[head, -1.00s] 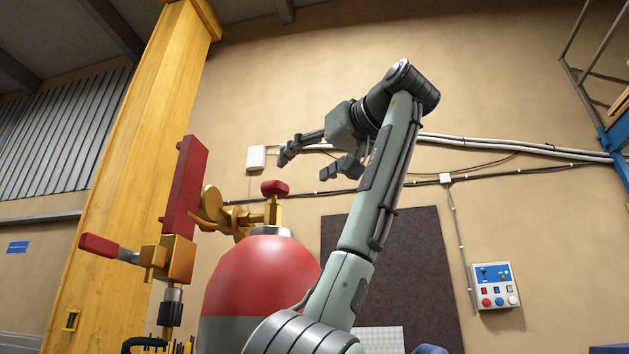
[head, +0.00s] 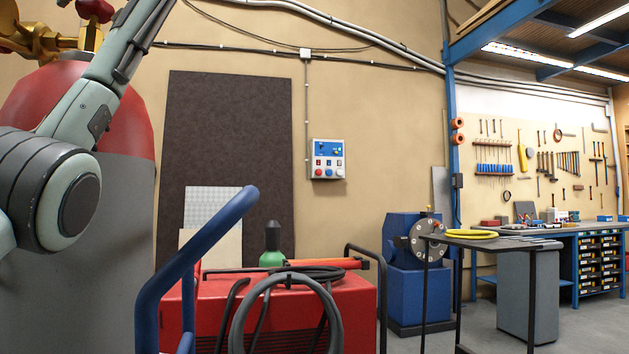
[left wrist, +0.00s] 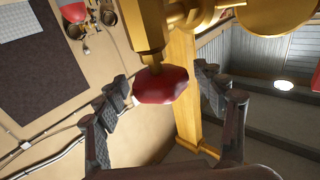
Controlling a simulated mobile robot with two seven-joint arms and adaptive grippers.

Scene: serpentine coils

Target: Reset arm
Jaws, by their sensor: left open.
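My left gripper (left wrist: 164,98) is open in the left wrist view, one dark finger on each side. A red valve knob (left wrist: 160,84) on a brass stem shows between the fingers, apart from both of them. I cannot tell its exact depth relative to the fingertips. In the head view my left arm crosses the upper left in front of a red-topped grey cylinder (head: 135,120). The red knob (head: 96,10) is at the top edge there. My left gripper is outside the head view, and my right gripper is in neither view.
A red cart (head: 350,300) with a blue handle (head: 190,255) and hoses stands in front. A blue machine (head: 405,285), a small table (head: 490,243) and a workbench (head: 590,228) are at the right. A control box (head: 328,160) hangs on the wall.

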